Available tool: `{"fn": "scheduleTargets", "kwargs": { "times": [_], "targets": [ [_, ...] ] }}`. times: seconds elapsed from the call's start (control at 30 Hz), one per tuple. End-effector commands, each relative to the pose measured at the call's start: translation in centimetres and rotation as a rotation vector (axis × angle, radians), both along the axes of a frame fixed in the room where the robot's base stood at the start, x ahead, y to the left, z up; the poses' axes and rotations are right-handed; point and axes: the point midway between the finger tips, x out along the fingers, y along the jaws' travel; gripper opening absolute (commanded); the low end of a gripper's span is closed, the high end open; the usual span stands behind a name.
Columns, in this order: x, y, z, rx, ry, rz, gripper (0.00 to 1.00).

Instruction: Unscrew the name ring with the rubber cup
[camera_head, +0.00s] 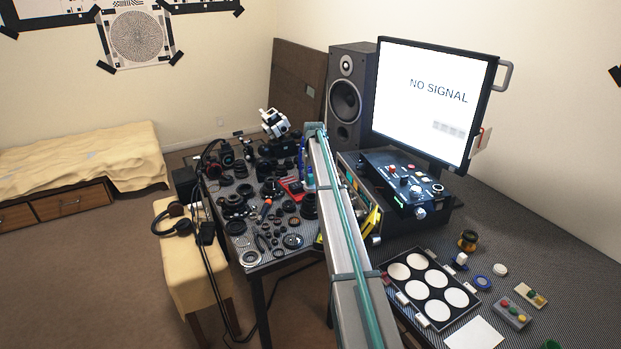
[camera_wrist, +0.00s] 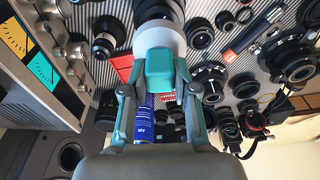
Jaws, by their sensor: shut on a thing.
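In the wrist view my gripper (camera_wrist: 160,68) has teal fingers and is shut on a pale, whitish round cup (camera_wrist: 158,35), which looks like the rubber cup. A dark ribbed cylinder, apparently a lens barrel (camera_wrist: 158,10), is directly beyond the cup, in line with it. The cup seems to meet the barrel's end, but I cannot tell whether they touch. The name ring cannot be made out; the cup and fingers cover that end. In the head view my arm runs up to the crowded table, and the cup and fingertips cannot be made out.
Many lens parts crowd the patterned table (camera_head: 250,268). In the wrist view a blue can (camera_wrist: 145,122) stands close behind my fingers, with a lens (camera_wrist: 103,45) to the left. The monitor (camera_head: 432,95), speaker (camera_head: 346,95) and control box (camera_head: 402,182) stand right of the crowded table.

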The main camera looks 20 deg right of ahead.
Motion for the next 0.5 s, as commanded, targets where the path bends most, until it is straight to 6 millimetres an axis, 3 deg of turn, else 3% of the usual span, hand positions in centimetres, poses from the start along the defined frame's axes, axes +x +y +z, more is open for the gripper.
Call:
{"fn": "scheduleTargets", "kwargs": {
  "times": [0.27, 0.5],
  "targets": [
    [0.1, 0.0, -0.3, 0.001, 0.000, -0.101, 0.00],
    [0.1, 0.0, -2.0, 0.001, 0.000, -0.101, 0.00]
  ]
}}
